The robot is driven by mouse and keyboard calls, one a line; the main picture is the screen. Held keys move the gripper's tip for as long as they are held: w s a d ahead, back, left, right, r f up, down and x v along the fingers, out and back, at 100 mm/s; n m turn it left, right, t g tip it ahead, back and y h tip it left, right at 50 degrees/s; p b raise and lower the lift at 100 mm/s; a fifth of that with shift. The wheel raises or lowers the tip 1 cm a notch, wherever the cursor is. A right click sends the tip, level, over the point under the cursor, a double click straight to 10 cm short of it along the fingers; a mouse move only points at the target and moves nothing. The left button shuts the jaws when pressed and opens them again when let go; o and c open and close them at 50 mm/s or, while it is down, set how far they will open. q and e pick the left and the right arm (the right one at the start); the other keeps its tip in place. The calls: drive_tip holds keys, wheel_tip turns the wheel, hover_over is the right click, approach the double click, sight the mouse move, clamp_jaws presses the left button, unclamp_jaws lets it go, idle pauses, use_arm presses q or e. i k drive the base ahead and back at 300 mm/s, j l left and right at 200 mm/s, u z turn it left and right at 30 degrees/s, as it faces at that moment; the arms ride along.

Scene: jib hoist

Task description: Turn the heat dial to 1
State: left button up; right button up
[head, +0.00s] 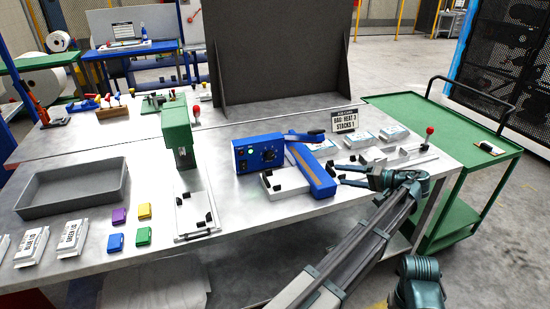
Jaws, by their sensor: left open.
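The blue control box (243,167) stands on the metal bench, left of the blue sealer arm. Its front carries a round dark heat dial (268,155) with pale marks around it and a small light to its left. The dial's setting is too small to read. My left gripper (337,174) is open and empty, its fingers pointing left, just right of the blue sealer body (318,178) and apart from the dial. Part of my right arm shows at the bottom right, and its gripper is out of view.
A sign (344,120) seems to read "BAG: HEAT 3 STACKS 1". A blue lever (305,137) juts out above the sealer. A green press (178,135) stands left of the box, and a grey tray (72,188) lies further left. A green cart (405,103) stands at the right.

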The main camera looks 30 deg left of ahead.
sight(270, 156)
drive_tip(key=j, duration=0.7)
drive_tip(key=i+j, duration=0.1)
drive_tip(key=j, duration=0.6)
